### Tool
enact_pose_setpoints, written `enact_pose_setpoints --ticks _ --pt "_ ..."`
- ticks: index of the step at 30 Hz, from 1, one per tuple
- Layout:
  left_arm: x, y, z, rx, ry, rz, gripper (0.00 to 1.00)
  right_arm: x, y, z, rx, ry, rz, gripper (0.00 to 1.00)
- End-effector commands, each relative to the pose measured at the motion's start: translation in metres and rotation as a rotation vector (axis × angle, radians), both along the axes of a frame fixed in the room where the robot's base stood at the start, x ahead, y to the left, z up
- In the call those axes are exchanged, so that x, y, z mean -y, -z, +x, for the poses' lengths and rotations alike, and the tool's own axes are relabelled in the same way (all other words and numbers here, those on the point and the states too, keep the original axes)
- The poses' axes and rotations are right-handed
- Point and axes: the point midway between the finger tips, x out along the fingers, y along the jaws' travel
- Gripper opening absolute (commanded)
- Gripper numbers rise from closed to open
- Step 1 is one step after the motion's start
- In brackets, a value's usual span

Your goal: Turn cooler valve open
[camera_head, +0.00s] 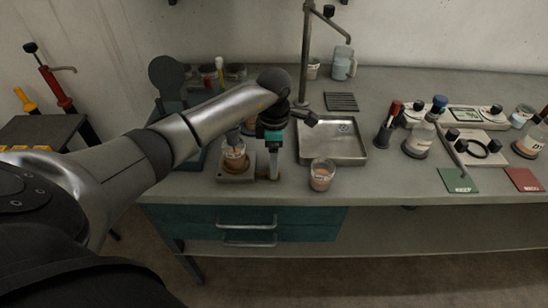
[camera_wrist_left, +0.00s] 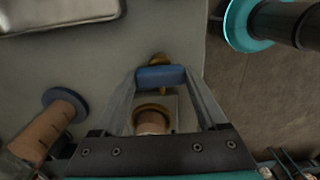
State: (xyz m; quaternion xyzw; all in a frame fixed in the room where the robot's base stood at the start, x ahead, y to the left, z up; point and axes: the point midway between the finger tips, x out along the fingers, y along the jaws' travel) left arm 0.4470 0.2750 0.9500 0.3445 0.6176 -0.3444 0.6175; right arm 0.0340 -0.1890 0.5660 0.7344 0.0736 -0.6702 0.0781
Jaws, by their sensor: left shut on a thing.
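The cooler valve's blue handle (camera_wrist_left: 160,76) sits between my left fingertips in the left wrist view, with brass parts just beyond it and below it. My left gripper (camera_wrist_left: 161,84) is shut on this blue handle. In the head view my left gripper (camera_head: 274,170) points down near the front edge of the bench, right of a small stand with a glass. There the gripper and wrist hide the valve handle. The handle's exact turn is hard to tell. My right gripper is not in view.
A glass of pinkish-brown liquid (camera_head: 321,175) stands close to the right of the gripper, before a metal tray (camera_head: 345,151). A stand with a glass (camera_head: 235,158) is to the left. A teal drawer unit (camera_head: 200,222) is under the bench.

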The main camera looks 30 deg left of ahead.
Motion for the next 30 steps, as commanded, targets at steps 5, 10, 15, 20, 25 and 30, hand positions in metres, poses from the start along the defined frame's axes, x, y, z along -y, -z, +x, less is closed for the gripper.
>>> enact_pose_setpoints --ticks 5,10,15,20,25,30 --pt "0.0 -0.001 0.0 0.001 -0.036 -0.001 0.19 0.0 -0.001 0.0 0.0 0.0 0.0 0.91" --pt "0.0 -0.001 0.0 -0.001 -0.123 0.001 0.19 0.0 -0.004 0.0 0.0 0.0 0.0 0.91" --pt "-0.001 -0.002 0.0 0.0 -0.259 0.001 0.19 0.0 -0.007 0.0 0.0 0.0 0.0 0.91" --pt "-0.001 -0.002 0.0 -0.001 -0.41 0.0 0.19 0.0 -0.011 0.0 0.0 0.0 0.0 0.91" --pt "0.0 -0.002 0.0 0.0 -0.571 0.0 0.19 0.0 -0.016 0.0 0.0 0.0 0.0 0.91" --pt "0.0 -0.002 0.0 -0.001 -0.733 0.0 0.19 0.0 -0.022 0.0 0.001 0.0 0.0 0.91"
